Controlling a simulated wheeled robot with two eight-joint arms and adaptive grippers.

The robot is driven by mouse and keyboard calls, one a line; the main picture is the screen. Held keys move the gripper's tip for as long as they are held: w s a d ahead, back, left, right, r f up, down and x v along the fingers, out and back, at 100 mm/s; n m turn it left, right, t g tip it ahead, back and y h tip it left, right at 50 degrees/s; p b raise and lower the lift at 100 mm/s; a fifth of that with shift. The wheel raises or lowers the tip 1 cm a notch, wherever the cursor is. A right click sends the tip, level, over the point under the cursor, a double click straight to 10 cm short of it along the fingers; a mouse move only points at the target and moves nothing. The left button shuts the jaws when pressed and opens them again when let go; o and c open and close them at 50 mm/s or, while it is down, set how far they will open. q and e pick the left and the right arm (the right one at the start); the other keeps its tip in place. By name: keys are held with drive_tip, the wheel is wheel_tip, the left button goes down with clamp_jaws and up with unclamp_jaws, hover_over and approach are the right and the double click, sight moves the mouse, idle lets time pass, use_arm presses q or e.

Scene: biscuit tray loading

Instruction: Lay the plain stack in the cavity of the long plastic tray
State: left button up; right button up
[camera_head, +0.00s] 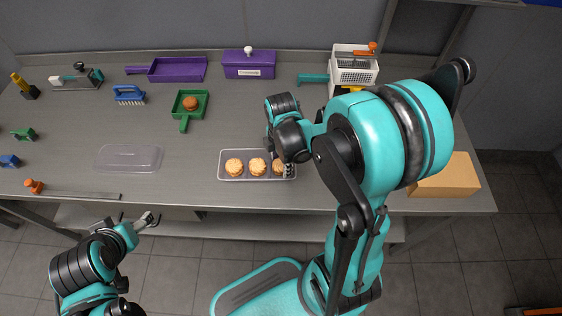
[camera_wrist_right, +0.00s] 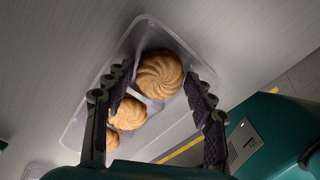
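The long clear plastic tray (camera_head: 224,175) lies near the table's front edge with three biscuit stacks in a row: left (camera_head: 234,167), middle (camera_head: 257,166) and right (camera_head: 278,166). My right gripper (camera_head: 282,168) is down over the tray's right end. In the right wrist view, its fingers (camera_wrist_right: 158,78) are apart, one on each side of the end stack (camera_wrist_right: 160,75), which has a ridged, swirled top. I see gaps beside it, so it does not look gripped. My left gripper (camera_head: 150,220) is apart from the table, open and empty.
A clear lid-like piece (camera_head: 128,158) lies left of the tray. Purple boxes, a blue brush (camera_head: 129,95) and a white crate (camera_head: 354,76) stand behind. A cardboard box (camera_head: 450,178) is at right.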

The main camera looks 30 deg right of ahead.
drive_tip(key=shift+r, duration=0.15)
drive_tip(key=shift+r+p, duration=1.85)
drive_tip(key=shift+r, duration=0.3)
drive_tip(key=o, duration=0.6)
drive_tip(key=shift+c, duration=0.2)
wheel_tip(320, 180, up, 12)
